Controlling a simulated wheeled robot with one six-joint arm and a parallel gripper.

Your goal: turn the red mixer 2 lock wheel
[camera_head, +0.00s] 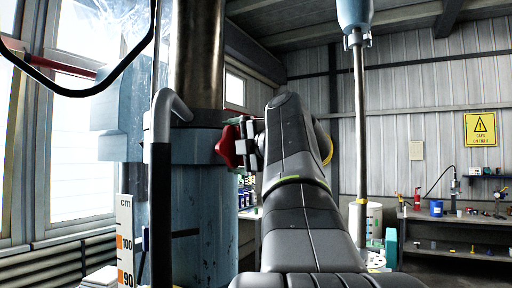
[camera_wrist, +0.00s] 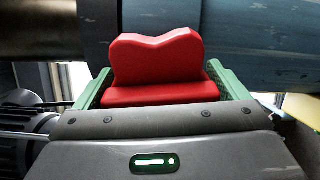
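The red mixer 2 lock wheel (camera_head: 229,146) sits on the right side of the blue-grey column. In the wrist view its red lobed grip (camera_wrist: 157,60) stands between my fingers, with a wider red bar at its base. My gripper (camera_head: 249,144) is at the wheel, reaching it from the right. In the wrist view the green-edged fingers of my gripper (camera_wrist: 160,82) stand on both sides of the red part, very close to it. I cannot tell whether both fingers press on it. The wheel's mount is hidden.
The blue-grey column (camera_head: 204,215) with a steel upper shaft stands directly left of my gripper. A grey bent pipe (camera_head: 161,115) and a centimetre scale (camera_head: 125,240) are left of it. A vertical steel rod (camera_head: 360,120) stands to the right. A workbench (camera_head: 455,218) is at the back right.

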